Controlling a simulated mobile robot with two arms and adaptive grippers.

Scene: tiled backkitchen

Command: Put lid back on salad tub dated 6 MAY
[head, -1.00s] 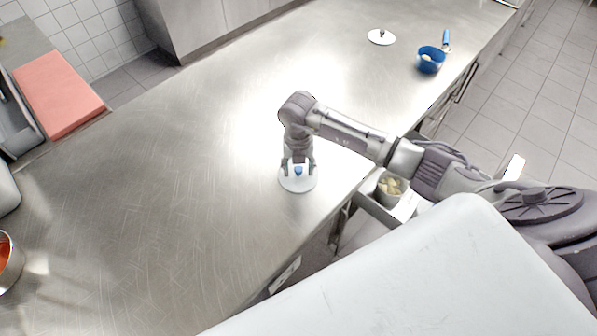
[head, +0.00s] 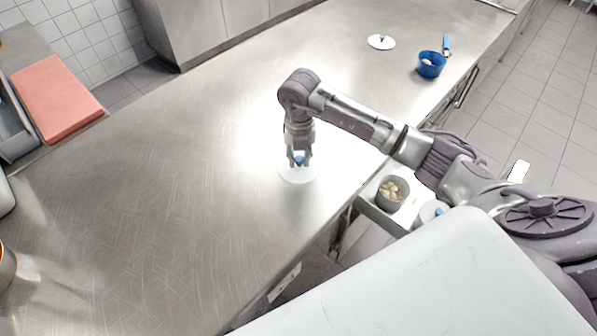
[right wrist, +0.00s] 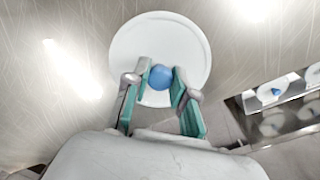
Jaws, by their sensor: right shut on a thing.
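A round white lid (head: 297,174) with a blue knob (right wrist: 161,77) is over the steel counter near its front edge. My right gripper (head: 299,159) points down, its fingers (right wrist: 158,88) shut on the knob. I cannot tell whether the lid clears the counter. An uncovered tub with pale chunks (head: 392,193) stands in the open drawer below the counter edge. It also shows in the right wrist view (right wrist: 271,125). A second tub beside it wears a white lid with a blue knob (right wrist: 274,92). No date is readable. My left gripper is out of view.
The steel counter (head: 170,190) is mostly bare around the lid. Another white lid with a dark knob (head: 381,42) and a blue bowl (head: 431,66) lie at the far end. A red board (head: 57,96) lies at the left. The drawer (head: 372,212) juts out in front.

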